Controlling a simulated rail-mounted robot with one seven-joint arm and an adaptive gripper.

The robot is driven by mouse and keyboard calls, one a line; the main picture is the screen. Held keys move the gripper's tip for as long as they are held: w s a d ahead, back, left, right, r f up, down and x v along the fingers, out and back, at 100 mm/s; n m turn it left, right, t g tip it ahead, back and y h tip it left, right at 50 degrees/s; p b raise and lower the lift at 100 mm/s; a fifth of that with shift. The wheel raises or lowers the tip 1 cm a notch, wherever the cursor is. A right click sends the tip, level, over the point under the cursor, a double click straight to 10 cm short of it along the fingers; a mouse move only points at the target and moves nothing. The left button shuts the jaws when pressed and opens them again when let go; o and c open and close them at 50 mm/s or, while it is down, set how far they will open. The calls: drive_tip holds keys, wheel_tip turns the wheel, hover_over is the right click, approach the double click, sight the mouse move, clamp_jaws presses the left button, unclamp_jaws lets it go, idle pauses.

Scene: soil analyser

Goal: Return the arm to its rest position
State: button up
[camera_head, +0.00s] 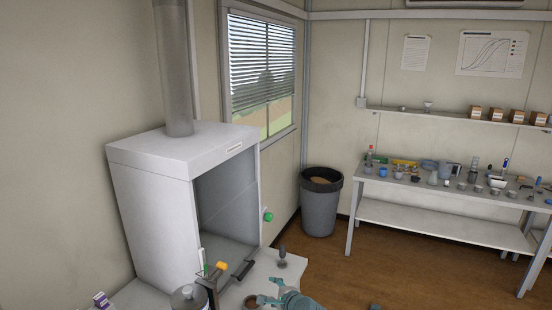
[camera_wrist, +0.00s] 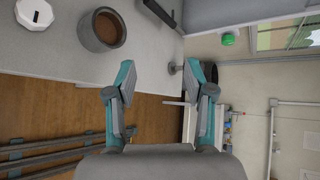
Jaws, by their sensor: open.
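My gripper (camera_head: 269,291) shows at the bottom of the head view as teal-and-grey fingers over the edge of the white bench. In the wrist view the two fingers (camera_wrist: 160,88) are spread wide with nothing between them. A grey bowl with brown contents (camera_wrist: 104,30) sits on the bench beyond the left finger, apart from it. The bowl also shows in the head view (camera_head: 251,302), just left of the gripper. Most of the arm is out of view.
The white fume hood (camera_head: 150,190) stands at the left on the bench. A small dark-topped item (camera_head: 282,257) stands near the bench edge. A waste bin (camera_head: 320,205) and a loaded side table (camera_head: 440,219) are farther back. Open wooden floor (camera_head: 380,265) lies right of the bench.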

drive_tip(key=s+d+f+n+g+h, duration=0.6)
drive_tip(key=s+d+f+n+g, duration=0.5)
drive_tip(key=s+d+f+n, duration=0.8)
drive_tip(key=s+f+m+g+b, duration=0.1)
drive_tip(key=s+f+g+b, duration=0.2)
drive_tip(key=s+f+b, duration=0.7)
drive_tip(key=s+a+f+m+g+b, duration=0.1)
drive_tip(key=s+f+g+b, duration=0.3)
drive_tip(key=s+f+b, duration=0.6)
drive_tip(key=w+f+x, duration=0.1)
drive_tip(key=w+x, duration=0.1)
drive_tip(key=x, duration=1.9)
drive_tip(key=shift+f, duration=0.5)
